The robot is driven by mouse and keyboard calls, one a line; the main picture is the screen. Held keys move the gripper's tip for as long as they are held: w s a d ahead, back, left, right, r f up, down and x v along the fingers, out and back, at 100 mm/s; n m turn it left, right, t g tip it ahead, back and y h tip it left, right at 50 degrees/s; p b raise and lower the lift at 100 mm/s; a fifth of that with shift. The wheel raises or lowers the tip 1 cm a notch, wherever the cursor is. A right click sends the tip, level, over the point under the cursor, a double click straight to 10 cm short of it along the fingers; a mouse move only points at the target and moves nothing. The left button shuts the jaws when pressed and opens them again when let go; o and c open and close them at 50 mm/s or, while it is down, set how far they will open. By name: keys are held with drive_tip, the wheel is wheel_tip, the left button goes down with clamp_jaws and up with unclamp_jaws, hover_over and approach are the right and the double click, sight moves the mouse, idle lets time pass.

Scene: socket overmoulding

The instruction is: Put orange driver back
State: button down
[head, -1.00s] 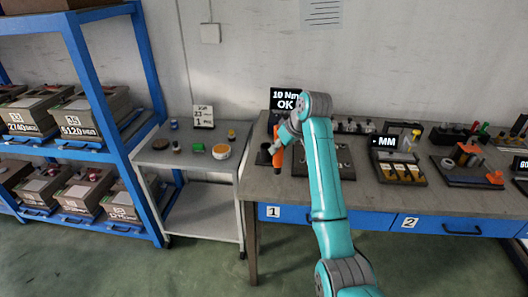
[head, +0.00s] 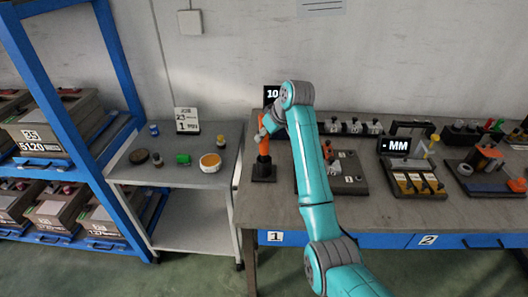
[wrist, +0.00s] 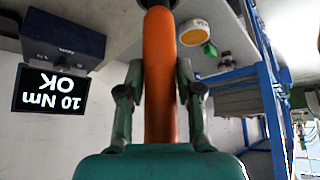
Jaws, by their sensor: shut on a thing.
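The orange driver (head: 263,145) stands upright at the left end of the bench. Its lower end meets the dark holder (head: 264,172); I cannot tell how deep it sits. My gripper (head: 267,127) is shut on the driver's body from the right side, partly hidden behind my teal arm. In the wrist view the orange driver (wrist: 158,75) runs between the two fingers of my gripper (wrist: 160,88), with a dark part at its far end.
A screen (wrist: 48,90) reading "10 Nm OK" stands behind the driver. A grey trolley (head: 225,180) with small pots is left of the bench (head: 400,220). A fixture plate (head: 345,185) and a rack marked MM (head: 415,185) lie to the right.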

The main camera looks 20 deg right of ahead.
sight(267, 146)
drive_tip(key=shift+f, duration=2.95)
drive_tip(key=c, duration=0.8)
unclamp_jaws()
drive_tip(key=shift+f, duration=0.15)
drive_tip(key=shift+o, duration=0.2)
drive_tip(key=v, duration=1.2)
drive_tip(key=shift+s, duration=0.1)
